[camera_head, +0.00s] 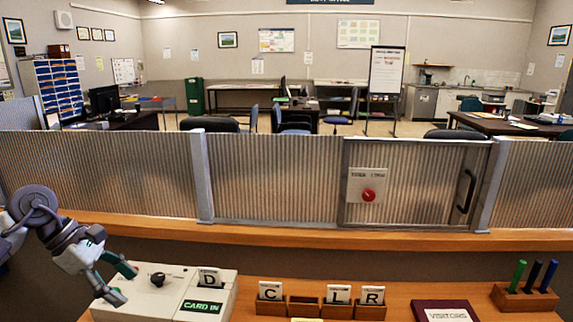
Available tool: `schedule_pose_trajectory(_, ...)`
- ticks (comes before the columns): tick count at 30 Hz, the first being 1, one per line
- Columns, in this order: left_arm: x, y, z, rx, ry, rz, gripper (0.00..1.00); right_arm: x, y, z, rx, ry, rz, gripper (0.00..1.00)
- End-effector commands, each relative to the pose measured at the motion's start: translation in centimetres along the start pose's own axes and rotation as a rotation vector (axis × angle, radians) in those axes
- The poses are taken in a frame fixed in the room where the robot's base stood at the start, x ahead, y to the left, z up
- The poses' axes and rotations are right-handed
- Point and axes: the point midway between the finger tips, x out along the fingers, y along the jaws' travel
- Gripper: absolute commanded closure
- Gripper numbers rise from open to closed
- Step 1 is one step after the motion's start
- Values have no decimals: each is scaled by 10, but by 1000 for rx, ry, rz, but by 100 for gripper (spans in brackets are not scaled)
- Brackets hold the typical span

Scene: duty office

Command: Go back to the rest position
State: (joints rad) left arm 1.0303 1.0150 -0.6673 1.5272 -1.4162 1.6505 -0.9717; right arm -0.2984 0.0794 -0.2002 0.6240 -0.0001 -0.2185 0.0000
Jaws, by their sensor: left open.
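My left gripper (127,283) comes in from the left and hangs at the left end of a cream box (150,303). It is open, with nothing between its teal-tipped fingers. The fingers overlap the box's left part in the picture; I cannot tell whether they touch it. The box has a black knob (157,279), a lit green "CARD IN" label (202,307) and a card marked D (209,279) standing in it. My right gripper is not in view.
Wooden card holders (304,307) with cards C, L and R stand right of the box. A visitors book (446,312) and a pen block (524,298) are further right. A ribbed glass screen (272,178) with a red button (368,195) and black handle (466,191) runs behind the counter.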

Motion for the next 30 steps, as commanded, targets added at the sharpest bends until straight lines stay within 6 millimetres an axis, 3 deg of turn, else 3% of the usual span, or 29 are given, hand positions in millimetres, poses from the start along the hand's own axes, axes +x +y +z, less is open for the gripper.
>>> schedule_pose_trajectory(5,34,-2,38,-13,-155,6,38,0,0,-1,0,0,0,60)
schedule_pose_trajectory(11,76,-14,109,-105,-477,2,38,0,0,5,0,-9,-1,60)
schedule_pose_trajectory(15,92,-30,178,-333,-871,-40,38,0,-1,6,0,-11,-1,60)
schedule_pose_trajectory(19,80,-30,212,-715,-1271,-105,38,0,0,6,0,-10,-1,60)
schedule_pose_trajectory(23,72,-18,192,-1209,-1597,-168,38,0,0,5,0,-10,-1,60)
schedule_pose_trajectory(26,83,-13,145,-1654,-1781,-196,38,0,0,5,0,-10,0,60)
schedule_pose_trajectory(27,93,-15,122,-1844,-1836,-199,38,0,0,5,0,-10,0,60)
schedule_pose_trajectory(30,128,-36,59,-2335,-1910,-171,38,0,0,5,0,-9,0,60)
